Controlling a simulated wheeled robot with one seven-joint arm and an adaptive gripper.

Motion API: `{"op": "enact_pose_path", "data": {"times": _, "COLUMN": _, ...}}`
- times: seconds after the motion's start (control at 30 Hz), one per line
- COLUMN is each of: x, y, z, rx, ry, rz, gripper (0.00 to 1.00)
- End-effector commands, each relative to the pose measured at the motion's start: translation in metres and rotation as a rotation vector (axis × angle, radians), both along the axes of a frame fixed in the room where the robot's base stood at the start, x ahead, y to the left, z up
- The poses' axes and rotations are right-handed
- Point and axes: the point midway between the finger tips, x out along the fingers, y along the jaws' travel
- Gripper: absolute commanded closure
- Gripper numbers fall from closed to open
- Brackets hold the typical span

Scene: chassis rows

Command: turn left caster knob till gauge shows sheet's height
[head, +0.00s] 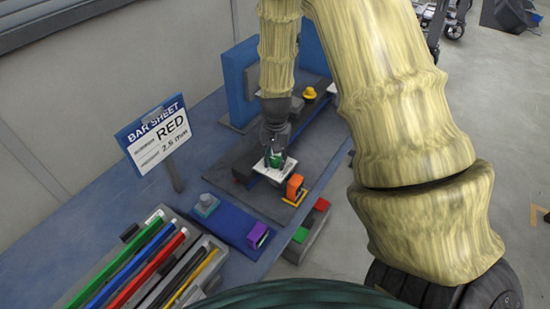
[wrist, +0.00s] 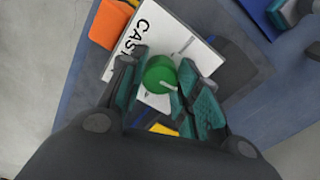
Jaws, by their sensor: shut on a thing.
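A green round knob (wrist: 160,76) with a pale pointer line sits on a white plate (wrist: 190,38) lettered CAS, the rest of the word hidden. My gripper (wrist: 160,88) is around the knob, its teal pads on both sides of it. In the head view my gripper (head: 275,146) is over the white plate, with the green knob (head: 275,158) below it. An orange block (head: 294,186) stands beside the plate. I cannot make out a gauge reading.
A tray (head: 190,262) of coloured bars, with blue, green, red, black and yellow ones, lies at the front left. A blue pad (head: 232,222) bears a purple block (head: 257,235). A yellow knob (head: 310,92) is farther back, near a blue upright (head: 240,80).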

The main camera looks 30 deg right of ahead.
Motion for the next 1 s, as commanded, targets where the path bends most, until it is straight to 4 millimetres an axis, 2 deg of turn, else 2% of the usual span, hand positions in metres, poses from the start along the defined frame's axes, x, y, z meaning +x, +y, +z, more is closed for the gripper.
{"op": "enact_pose_path", "data": {"times": 0.33, "x": -0.0001, "y": -0.0013, "z": 0.0003, "rx": -0.001, "ry": 0.0, "rz": 0.127, "gripper": 0.92}}
{"op": "enact_pose_path", "data": {"times": 0.87, "x": 0.0, "y": -0.0013, "z": 0.0004, "rx": -0.001, "ry": 0.0, "rz": 0.146, "gripper": 0.92}}
{"op": "enact_pose_path", "data": {"times": 0.9, "x": 0.0001, "y": -0.0013, "z": 0.0004, "rx": -0.001, "ry": 0.0, "rz": 0.146, "gripper": 0.61}}
{"op": "enact_pose_path", "data": {"times": 1.0, "x": 0.0001, "y": -0.0009, "z": 0.0003, "rx": -0.001, "ry": 0.0, "rz": 0.146, "gripper": 0.46}}
